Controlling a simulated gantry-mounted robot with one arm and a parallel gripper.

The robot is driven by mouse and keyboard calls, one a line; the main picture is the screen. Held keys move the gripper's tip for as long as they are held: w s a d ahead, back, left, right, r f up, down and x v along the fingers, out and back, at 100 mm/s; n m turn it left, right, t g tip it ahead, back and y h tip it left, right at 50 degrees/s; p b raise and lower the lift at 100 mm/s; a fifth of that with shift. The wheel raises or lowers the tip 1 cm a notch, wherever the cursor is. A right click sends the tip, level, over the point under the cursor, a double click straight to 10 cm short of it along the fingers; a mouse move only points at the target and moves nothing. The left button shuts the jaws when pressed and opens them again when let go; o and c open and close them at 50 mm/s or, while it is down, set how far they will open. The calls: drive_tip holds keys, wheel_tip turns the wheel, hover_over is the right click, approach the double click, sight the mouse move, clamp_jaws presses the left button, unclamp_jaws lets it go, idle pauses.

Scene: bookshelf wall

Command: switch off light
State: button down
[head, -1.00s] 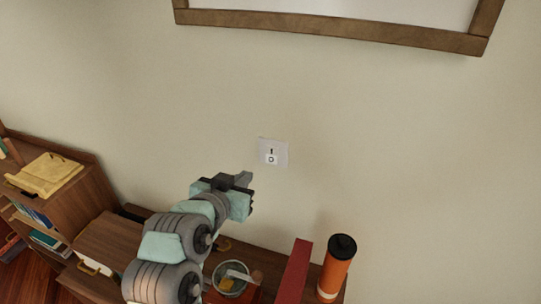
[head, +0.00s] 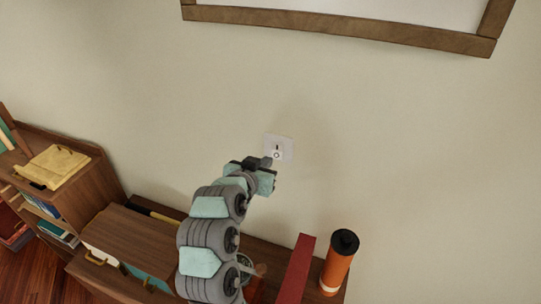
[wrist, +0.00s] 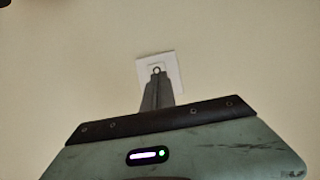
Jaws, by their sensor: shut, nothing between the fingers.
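A white light switch plate (head: 284,143) is on the beige wall near the middle of the head view. It has a dark mark above and a ring mark below. My gripper (head: 268,161) is just below and left of the plate's centre in that view, with its tips close to the plate's lower part. The plate also shows in the wrist view (wrist: 174,67). There my gripper's shut, empty fingers (wrist: 157,79) overlap the lower left part of the plate, with the ring mark just above the tips. I cannot tell whether they touch it.
A wooden picture frame (head: 340,27) hangs above. Below stand an orange bottle (head: 338,265) with a black cap and a red upright book (head: 297,268) on a wooden surface. The wall around the switch is bare.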

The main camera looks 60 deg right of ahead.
sight(274, 155)
drive_tip(key=p+x, duration=0.1)
drive_tip(key=x, duration=0.3)
drive_tip(key=shift+d, duration=0.1)
drive_tip(key=shift+d+f+h+b, duration=0.2)
drive_tip(key=shift+h+b, duration=0.1)
drive_tip(key=shift+b, duration=0.8)
drive_tip(key=shift+r, duration=0.95)
drive_tip(key=shift+a, duration=0.1)
